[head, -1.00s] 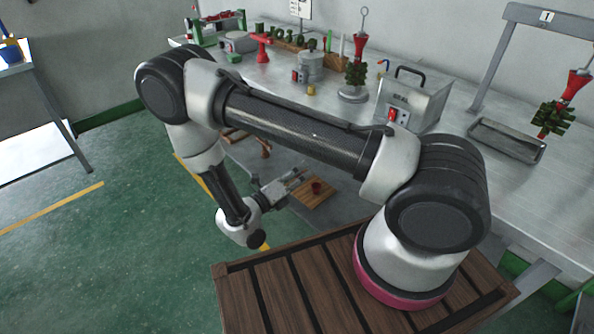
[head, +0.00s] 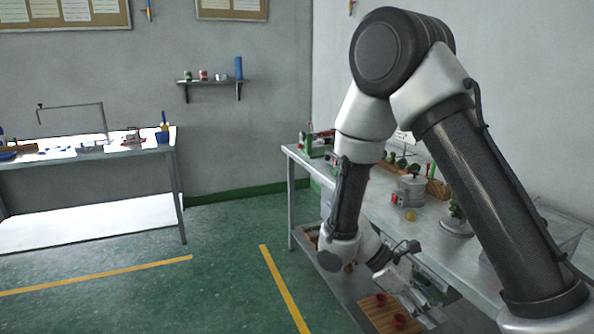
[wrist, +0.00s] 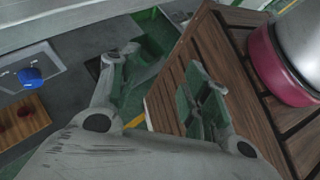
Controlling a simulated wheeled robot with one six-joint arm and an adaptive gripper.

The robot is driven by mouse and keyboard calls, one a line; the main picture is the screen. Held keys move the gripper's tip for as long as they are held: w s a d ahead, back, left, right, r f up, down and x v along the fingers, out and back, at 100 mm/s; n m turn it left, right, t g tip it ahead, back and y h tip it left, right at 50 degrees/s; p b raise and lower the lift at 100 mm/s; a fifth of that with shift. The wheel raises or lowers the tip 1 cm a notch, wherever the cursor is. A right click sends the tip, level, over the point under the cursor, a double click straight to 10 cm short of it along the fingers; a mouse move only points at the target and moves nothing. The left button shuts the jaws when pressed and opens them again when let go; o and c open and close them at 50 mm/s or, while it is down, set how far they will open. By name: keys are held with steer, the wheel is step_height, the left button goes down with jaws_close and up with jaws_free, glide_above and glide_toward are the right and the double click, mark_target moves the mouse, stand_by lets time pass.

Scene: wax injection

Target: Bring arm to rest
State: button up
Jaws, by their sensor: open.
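My gripper (head: 412,292) hangs low at the end of my bent arm, in front of the long bench at the right of the head view. In the wrist view my gripper (wrist: 165,78) has its two fingers spread apart, with nothing between them. Behind the fingers lie the green floor and the edge of a brown slatted wooden deck (wrist: 236,72). My pink-ringed arm base stands on that deck. The elbow of my arm is high in the head view, and the arm hides part of the bench.
The long bench (head: 447,240) carries a grey pot (head: 411,190) and other tools. Below it is a wooden board (head: 372,313) with red cups (head: 381,299). A second table (head: 90,155) stands at the left. Open green floor (head: 225,245) with yellow lines lies between.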

steer(key=s+d+r+m+t+y, duration=0.2)
steer(key=r+m+t+y, duration=0.1)
steer(key=r, duration=0.5)
steer(key=s+d+r+m+t+y, duration=0.3)
steer(key=r+m, duration=0.2)
steer(key=r, duration=0.3)
steer(key=s+d+r+m+t+y, duration=0.2)
steer(key=r+m, duration=0.3)
steer(key=r, duration=0.3)
steer(key=shift+s+d+r+t+y, duration=0.15)
steer(key=shift+s+t+y, duration=0.15)
steer(key=shift+t+y, duration=0.55)
